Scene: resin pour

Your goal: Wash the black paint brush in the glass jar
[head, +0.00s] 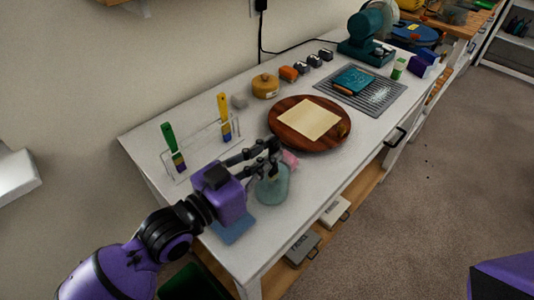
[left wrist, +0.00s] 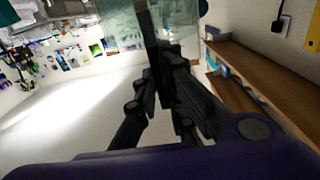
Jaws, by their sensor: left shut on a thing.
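My left gripper (head: 271,148) is directly above the glass jar (head: 271,188), which stands near the table's front edge. The gripper is shut on the dark, thin black paint brush (left wrist: 151,38), which shows between the fingers in the left wrist view. In the head view the fingers mostly hide the brush, and I cannot tell how deep its tip is in the jar. The jar looks pale green and see-through; a glassy shape, likely the jar (left wrist: 120,22), shows behind the brush in the left wrist view. My right gripper is not in view.
A round wooden board (head: 287,136) bears a pale square sheet (head: 310,118). A blue cloth (head: 232,226) lies left of the jar, and a pink item (head: 290,160) lies behind it.

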